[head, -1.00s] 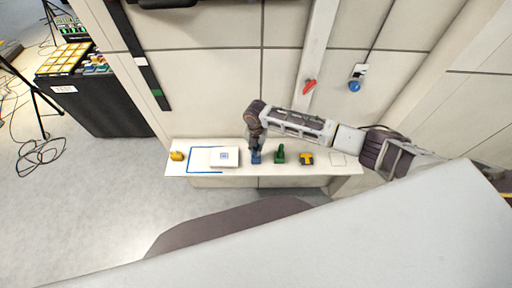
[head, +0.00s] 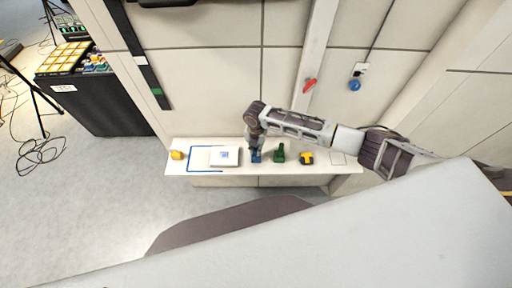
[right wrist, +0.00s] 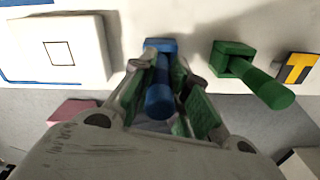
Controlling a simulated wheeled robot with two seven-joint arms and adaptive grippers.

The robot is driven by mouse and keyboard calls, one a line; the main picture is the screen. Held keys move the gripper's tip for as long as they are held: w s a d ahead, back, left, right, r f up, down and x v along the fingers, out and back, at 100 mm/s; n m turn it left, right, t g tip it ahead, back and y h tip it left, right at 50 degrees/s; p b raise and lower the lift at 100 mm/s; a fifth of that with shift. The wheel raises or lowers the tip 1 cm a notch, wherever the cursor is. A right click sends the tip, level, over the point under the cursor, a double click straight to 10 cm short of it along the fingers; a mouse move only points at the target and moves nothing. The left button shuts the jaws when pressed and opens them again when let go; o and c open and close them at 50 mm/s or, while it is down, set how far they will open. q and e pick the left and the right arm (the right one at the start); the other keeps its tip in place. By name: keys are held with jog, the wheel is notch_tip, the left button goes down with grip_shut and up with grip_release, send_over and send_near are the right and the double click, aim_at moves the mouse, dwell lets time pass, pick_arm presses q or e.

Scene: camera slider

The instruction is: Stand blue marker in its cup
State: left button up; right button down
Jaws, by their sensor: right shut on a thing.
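The blue marker (right wrist: 160,100) is a thick blue cylinder between the fingers of my right gripper (right wrist: 164,98), its round end toward the right wrist camera. The gripper is shut on it. The blue cup (right wrist: 161,45) is a small square block at the marker's far end in that view. Marker and cup overlap there, and I cannot tell whether the marker's lower end is inside. In the head view my right gripper (head: 253,144) is directly above the blue cup (head: 255,157) on the white shelf. My left gripper is not in view.
A green cup (head: 279,158) with a green marker (right wrist: 265,87) stands just right. A yellow and black block (head: 307,158) is farther right. A white box (head: 224,157) with a small square print lies left, and a yellow object (head: 177,155) near the shelf's left end. The wall is behind.

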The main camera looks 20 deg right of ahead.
jog(key=shift+f, duration=0.65)
dwell(1.1)
jog(key=c, duration=1.3)
grip_release()
jog(key=shift+r, duration=0.1)
jog(key=shift+r, duration=5.95)
